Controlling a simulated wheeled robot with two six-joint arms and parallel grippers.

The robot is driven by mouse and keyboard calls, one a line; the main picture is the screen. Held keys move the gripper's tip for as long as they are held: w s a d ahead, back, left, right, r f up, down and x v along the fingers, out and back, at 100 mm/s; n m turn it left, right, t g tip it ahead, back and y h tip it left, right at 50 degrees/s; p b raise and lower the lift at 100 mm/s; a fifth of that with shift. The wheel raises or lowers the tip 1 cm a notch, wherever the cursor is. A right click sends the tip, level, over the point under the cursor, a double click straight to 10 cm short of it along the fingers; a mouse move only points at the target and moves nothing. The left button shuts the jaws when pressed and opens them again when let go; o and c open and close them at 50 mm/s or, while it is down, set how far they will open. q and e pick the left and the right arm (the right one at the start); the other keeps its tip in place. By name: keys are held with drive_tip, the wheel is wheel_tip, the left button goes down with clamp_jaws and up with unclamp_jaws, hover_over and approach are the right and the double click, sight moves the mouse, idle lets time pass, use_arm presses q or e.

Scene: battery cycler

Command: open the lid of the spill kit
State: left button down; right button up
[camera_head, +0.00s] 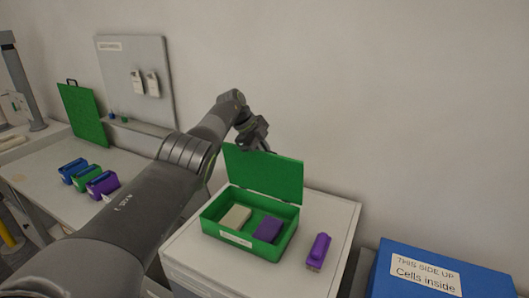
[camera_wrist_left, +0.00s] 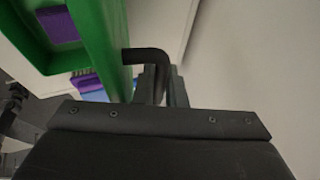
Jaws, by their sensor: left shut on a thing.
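The spill kit is a green box (camera_head: 278,244) on a white cabinet top. Its green lid (camera_head: 275,175) stands up, raised from the box along the back edge. A beige block (camera_head: 236,217) and a purple block (camera_head: 267,230) lie inside. My left gripper (camera_head: 256,142) is behind the top of the lid, its fingers partly hidden. In the left wrist view the left gripper (camera_wrist_left: 162,88) is shut on a black handle (camera_wrist_left: 147,55) beside the green lid (camera_wrist_left: 100,40). My right gripper is not in view.
A purple brush-like item (camera_head: 319,251) lies right of the box on the white cabinet (camera_head: 333,211). A blue box (camera_head: 490,281) stands at the lower right. At left are coloured packs (camera_head: 88,179) and an upright green panel (camera_head: 83,115). The wall is close behind.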

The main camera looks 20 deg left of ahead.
use_arm(q)
drive_tip(key=shift+f, duration=0.1)
drive_tip(key=c, duration=1.8)
unclamp_jaws()
drive_tip(key=shift+o, duration=0.2)
drive_tip(key=b+v, duration=0.4)
drive_tip(key=v, duration=0.5)
drive_tip(key=shift+a+f, duration=0.1)
drive_tip(key=v, duration=0.8)
drive_tip(key=shift+r, duration=0.3)
drive_tip(key=shift+s, duration=0.1)
